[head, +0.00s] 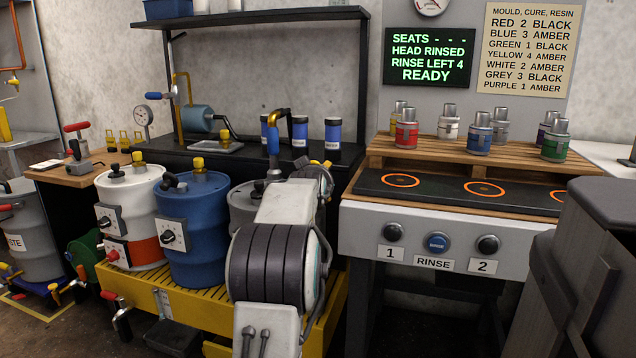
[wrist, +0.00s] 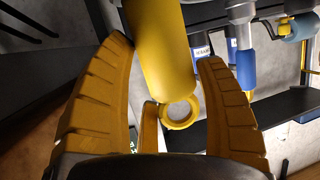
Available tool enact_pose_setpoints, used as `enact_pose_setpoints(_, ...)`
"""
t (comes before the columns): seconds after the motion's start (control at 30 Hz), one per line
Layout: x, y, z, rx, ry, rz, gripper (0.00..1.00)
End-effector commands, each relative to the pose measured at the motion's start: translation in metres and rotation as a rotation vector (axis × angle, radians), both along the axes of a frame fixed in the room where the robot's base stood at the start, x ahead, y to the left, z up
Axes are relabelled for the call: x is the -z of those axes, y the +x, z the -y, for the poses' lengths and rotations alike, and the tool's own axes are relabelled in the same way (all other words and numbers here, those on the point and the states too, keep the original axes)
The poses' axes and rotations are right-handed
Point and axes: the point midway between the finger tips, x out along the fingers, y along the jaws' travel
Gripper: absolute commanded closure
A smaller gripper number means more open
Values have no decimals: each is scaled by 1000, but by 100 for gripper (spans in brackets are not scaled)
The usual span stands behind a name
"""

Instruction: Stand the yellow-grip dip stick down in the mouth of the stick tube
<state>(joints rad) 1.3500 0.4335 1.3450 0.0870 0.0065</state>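My gripper (wrist: 165,55) has yellow fingers on both sides of a thick yellow cylinder, the grip of the dip stick (wrist: 160,45). The fingertips appear to press on its sides. The grip's top is cut off by the frame edge, and the stick's shaft does not show. A yellow ring with a pale middle (wrist: 181,112) shows at the grip's lower end; I cannot tell whether it belongs to the stick or is the tube mouth. In the head view my gripper (head: 322,164) is mostly behind my arm. I cannot make out the stick tube for certain there.
White-and-orange (head: 130,220) and blue (head: 192,235) drums stand on a yellow pallet (head: 185,288). Blue-banded canisters (head: 331,136) line the back bench. A bench with hotplates (head: 450,190) stands to the right.

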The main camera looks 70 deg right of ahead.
Motion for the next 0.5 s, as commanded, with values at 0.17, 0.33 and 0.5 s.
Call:
enact_pose_setpoints(0.17,0,0,0,0,1,0,19)
enact_pose_setpoints(0.33,1,0,0,0,2,0,12)
enact_pose_setpoints(0.5,2,0,0,0,6,-1,12)
